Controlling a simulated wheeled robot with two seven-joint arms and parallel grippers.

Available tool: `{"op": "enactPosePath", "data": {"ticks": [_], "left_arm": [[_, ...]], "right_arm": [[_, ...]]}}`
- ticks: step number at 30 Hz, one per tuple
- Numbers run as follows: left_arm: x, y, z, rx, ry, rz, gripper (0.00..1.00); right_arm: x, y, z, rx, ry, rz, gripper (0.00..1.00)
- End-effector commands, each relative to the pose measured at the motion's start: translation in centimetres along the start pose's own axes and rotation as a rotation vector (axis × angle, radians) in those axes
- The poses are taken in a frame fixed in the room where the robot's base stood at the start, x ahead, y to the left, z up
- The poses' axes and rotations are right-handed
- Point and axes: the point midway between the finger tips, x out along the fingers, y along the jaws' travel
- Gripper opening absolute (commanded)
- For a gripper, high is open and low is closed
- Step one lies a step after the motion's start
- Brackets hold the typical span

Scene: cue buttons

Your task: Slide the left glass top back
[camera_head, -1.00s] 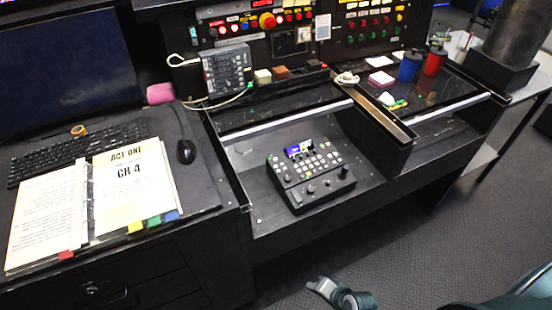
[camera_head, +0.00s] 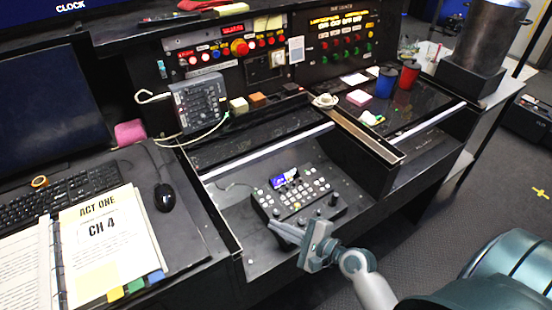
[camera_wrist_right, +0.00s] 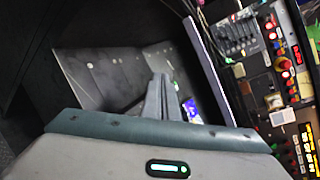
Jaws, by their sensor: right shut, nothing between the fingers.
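The left glass top (camera_head: 262,133) is a dark glossy panel with a pale metal front edge (camera_head: 270,151). It lies over the back of the left bay, and the front of the bay is open. A black cue-button box (camera_head: 297,195) with a small lit screen stands in the open bay. My right gripper (camera_head: 274,227) is shut and empty, its fingers over the front of the bay, just in front of the box. In the right wrist view, the shut fingers (camera_wrist_right: 158,92) partly hide the box, and the pale edge (camera_wrist_right: 208,65) runs beyond them. My left gripper is not in view.
A divider rail (camera_head: 368,137) bounds the bay on the right. A grey mixer (camera_head: 200,103) with cables and small coloured blocks stand behind the glass. Blue (camera_head: 386,84) and red (camera_head: 409,74) cups stand on the right glass. A binder (camera_head: 103,240) and mouse (camera_head: 165,197) lie left.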

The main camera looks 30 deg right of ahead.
Motion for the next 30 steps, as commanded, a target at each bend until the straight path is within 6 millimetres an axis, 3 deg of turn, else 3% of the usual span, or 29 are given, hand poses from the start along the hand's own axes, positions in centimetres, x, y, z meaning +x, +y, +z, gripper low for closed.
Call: {"op": "enactPosePath", "data": {"ticks": [9,12,17,30], "left_arm": [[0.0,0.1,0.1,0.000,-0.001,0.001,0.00],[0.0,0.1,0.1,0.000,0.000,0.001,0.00],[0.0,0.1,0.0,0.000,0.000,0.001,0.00],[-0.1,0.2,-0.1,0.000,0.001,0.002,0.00]], "right_arm": [[-0.5,-9.2,-4.8,0.672,-0.081,-0.327,0.00],[-1.0,-10.8,-6.1,0.813,-0.109,-0.393,0.00],[-1.3,-11.8,-6.9,0.895,-0.128,-0.431,0.00],[-0.9,-12.0,-6.9,0.892,-0.127,-0.429,0.00]]}}
